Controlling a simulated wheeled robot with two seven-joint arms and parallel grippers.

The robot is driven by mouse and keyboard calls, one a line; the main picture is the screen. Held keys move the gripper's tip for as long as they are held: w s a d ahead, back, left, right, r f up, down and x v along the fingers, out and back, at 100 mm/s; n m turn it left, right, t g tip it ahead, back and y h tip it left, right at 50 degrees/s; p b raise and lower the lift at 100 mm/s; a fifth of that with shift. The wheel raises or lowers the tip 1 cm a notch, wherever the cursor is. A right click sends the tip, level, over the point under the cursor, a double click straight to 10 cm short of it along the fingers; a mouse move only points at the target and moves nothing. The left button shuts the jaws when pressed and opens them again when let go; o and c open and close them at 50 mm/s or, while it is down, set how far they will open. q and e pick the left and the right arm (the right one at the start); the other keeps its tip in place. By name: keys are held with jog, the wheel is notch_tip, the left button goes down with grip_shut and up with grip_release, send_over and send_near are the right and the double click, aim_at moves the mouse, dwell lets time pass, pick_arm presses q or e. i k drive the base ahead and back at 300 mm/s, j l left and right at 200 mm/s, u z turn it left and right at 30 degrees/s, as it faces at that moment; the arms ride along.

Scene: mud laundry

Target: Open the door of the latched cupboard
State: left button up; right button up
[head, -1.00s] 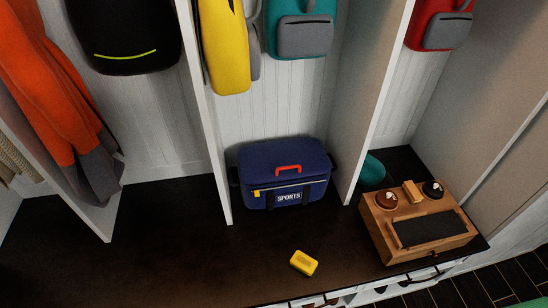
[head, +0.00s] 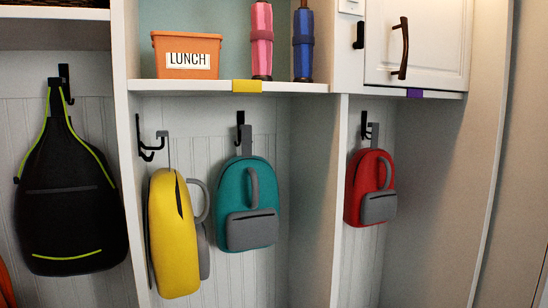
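The latched cupboard has a white panelled door (head: 440,45), shut, at the upper right of the head view. A dark curved handle (head: 401,48) stands upright near the door's left edge. A small black latch piece (head: 359,35) sits on the white frame left of the door, with a white plate above it. The top of the cupboard is cut off by the picture's edge. Neither of my grippers shows in the view.
Left of the cupboard, an orange LUNCH bin (head: 186,54) and pink (head: 262,40) and blue (head: 303,42) rolled umbrellas stand on a shelf. Below hang black (head: 70,190), yellow (head: 173,235), teal (head: 250,190) and red (head: 370,185) bags. A tan side wall (head: 450,180) bounds the right.

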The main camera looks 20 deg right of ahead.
aim_at(421, 43)
jog(key=z, duration=1.4)
